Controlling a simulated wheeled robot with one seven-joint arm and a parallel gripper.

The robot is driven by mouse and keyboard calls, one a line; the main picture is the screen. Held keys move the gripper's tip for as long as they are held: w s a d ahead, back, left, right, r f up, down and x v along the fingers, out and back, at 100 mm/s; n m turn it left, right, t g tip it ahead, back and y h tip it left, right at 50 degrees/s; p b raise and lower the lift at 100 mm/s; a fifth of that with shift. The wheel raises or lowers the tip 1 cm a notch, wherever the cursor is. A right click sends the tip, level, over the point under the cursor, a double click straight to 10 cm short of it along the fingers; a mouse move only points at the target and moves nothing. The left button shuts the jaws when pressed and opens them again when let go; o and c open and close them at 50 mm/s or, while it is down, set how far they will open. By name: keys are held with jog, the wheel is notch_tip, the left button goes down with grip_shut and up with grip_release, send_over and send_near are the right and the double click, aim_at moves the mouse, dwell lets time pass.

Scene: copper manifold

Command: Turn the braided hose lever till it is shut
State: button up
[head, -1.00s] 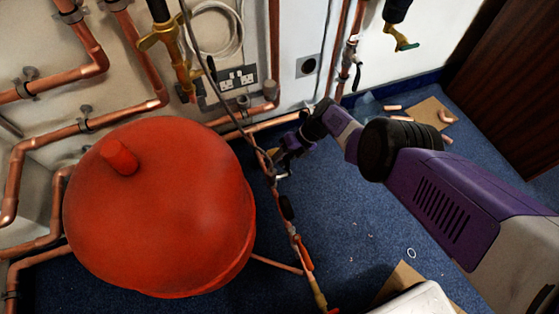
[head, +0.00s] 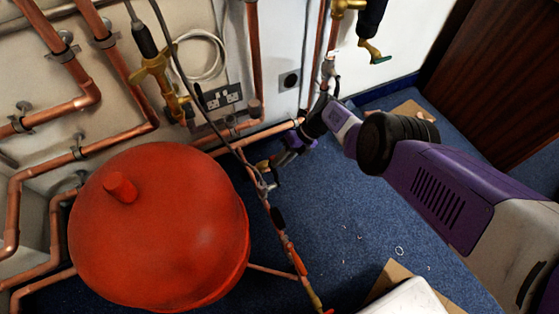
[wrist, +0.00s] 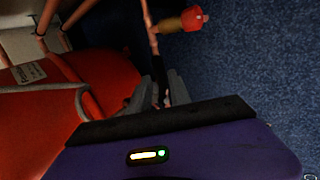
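My gripper (head: 277,161) is just right of these fittings, low near the wall. In the wrist view my gripper (wrist: 158,92) has its grey fingers apart, with the thin pipe and a black part (wrist: 158,68) between or beyond them. Contact is not clear.
The red vessel (head: 160,230) stands close on the left. A valve with a red handle (wrist: 192,18) lies along the thin pipe. Copper pipes (head: 120,70) and a brass valve (head: 158,75) are on the wall. Blue carpet (head: 350,220) is open at right.

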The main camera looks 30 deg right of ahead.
jog(key=shift+s+d+f+p, duration=0.1)
jog(key=shift+s+f+p, duration=0.1)
jog(key=shift+s, duration=0.2)
jog(key=shift+s+d+f+p, duration=0.1)
jog(key=shift+s+p, duration=0.05)
jog(key=shift+s, duration=0.25)
jog(key=c, duration=0.3)
jog(key=d, duration=0.1)
jog(key=d+h+p, duration=0.1)
jog(key=shift+s+d+n, duration=0.4)
grip_shut()
notch_tip(320, 180, up, 14)
jog(key=w+a+m+h+p, duration=0.15)
jog(key=m+h+p, duration=0.3)
jog(key=m, duration=1.45)
jog(key=a+f+b, duration=0.3)
jog(key=f+b, duration=0.4)
jog(key=f, duration=0.6)
jog(key=shift+w+a+f+y+b, duration=0.25)
jog(key=shift+w+y+b, duration=0.1)
jog(key=shift+w+b, duration=0.1)
